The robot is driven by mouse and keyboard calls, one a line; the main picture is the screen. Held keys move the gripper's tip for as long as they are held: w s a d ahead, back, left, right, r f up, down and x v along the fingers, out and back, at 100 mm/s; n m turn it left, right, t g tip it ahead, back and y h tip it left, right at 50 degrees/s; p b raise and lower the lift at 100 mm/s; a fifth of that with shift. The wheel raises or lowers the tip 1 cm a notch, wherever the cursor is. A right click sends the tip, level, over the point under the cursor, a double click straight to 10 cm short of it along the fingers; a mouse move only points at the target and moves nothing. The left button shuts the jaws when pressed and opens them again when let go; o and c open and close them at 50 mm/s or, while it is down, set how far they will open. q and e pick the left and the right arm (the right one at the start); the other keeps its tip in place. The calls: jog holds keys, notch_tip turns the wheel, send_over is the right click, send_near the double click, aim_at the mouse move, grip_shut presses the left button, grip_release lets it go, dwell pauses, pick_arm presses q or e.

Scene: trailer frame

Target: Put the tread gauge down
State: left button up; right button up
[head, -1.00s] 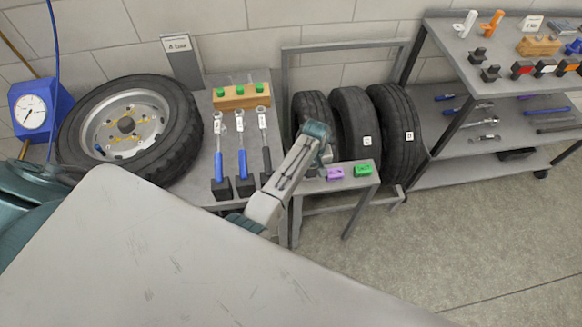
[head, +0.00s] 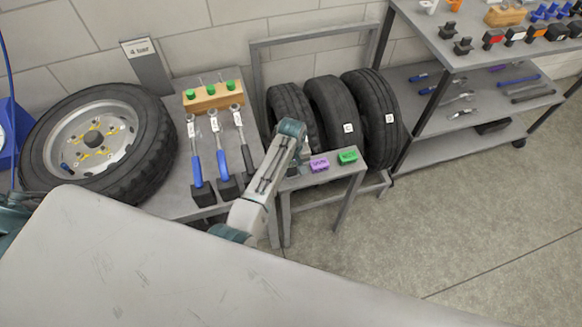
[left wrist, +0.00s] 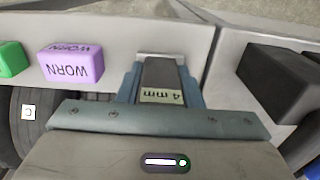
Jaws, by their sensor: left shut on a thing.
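My left gripper (left wrist: 160,82) is shut on the tread gauge (left wrist: 160,72), a dark block with a "4 mm" display, in the left wrist view. The gauge is over the near left part of a small grey stand (head: 338,176), beside the purple WORN block (left wrist: 70,66). I cannot tell whether the gauge touches the stand top. The purple block (head: 319,164) and a green block (head: 348,156) sit on the stand. My right gripper is not in view.
A grey bench (head: 180,206) left of the stand holds a wheel (head: 95,140), torque wrenches in black holders and a wooden block (head: 212,98). Several tyres (head: 330,115) stand in a rack behind the stand. A tool shelf (head: 470,100) is at the right. Open floor lies to the right.

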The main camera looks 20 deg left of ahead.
pick_arm(q)
jog(key=o, duration=1)
jog(key=shift+w+f, duration=0.1)
jog(key=shift+o, duration=0.2)
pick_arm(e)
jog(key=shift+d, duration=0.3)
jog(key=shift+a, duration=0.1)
pick_arm(q)
jog(key=shift+r, duration=0.3)
notch_tip(320, 180, up, 10)
jog(key=shift+r+b, duration=0.2)
jog(key=shift+b, duration=0.55)
jog(key=shift+r, duration=0.7)
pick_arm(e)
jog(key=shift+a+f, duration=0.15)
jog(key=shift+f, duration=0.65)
